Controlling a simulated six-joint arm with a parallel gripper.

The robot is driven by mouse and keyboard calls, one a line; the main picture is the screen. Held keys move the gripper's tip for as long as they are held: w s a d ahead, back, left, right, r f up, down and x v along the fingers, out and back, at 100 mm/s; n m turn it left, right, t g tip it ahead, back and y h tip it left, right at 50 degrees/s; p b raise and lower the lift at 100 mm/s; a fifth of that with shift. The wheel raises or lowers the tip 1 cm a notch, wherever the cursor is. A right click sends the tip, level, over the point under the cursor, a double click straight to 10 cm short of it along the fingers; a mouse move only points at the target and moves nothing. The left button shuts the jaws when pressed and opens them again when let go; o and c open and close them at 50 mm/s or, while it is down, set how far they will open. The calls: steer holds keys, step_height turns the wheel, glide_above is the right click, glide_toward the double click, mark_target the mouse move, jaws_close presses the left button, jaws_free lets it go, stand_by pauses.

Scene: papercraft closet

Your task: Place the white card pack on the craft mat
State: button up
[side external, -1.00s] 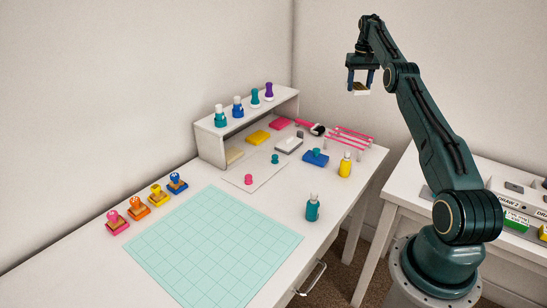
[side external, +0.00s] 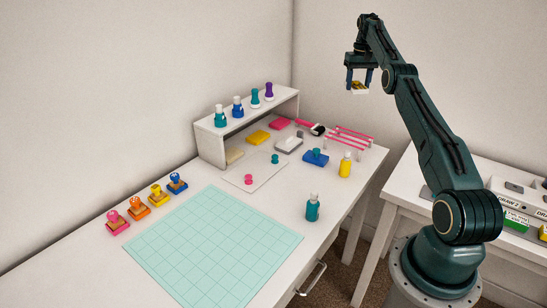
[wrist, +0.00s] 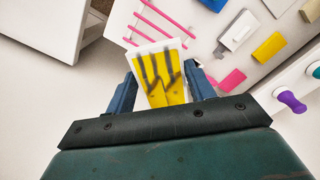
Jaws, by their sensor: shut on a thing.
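My gripper (side external: 359,80) is raised high above the right end of the desk, near the back wall. It is shut on the white card pack (side external: 359,87), which has white edges and a yellow face. In the wrist view the pack (wrist: 160,85) stands out between the two blue fingers, its yellow face crossed by dark marks or shadows. The craft mat (side external: 212,246) is a pale teal gridded sheet lying flat on the front left of the desk. It is bare, well below and left of my gripper, and does not show in the wrist view.
Several stamps (side external: 157,194) line the mat's left side. A teal bottle (side external: 313,208) stands right of the mat, and a yellow bottle (side external: 345,167) farther back. A white shelf (side external: 250,122) holds several bottles. A pink rack (side external: 350,140) stands at the desk's far right.

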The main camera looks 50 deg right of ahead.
steer(key=w+a+f+n, duration=0.1)
steer(key=w+a, duration=0.5)
steer(key=a, duration=0.4)
steer(key=w+a+n, duration=0.2)
steer(key=w+a, duration=0.4)
steer(key=a, duration=0.4)
steer(key=w+a+f+n, duration=0.1)
steer(key=w+a, duration=0.5)
steer(key=a, duration=0.5)
steer(key=n, duration=0.5)
glide_above(216, 245)
step_height(216, 245, down, 3)
steer(key=shift+f, duration=10.05)
steer(key=shift+f, duration=0.1)
steer(key=o, duration=1)
steer(key=shift+o, duration=0.2)
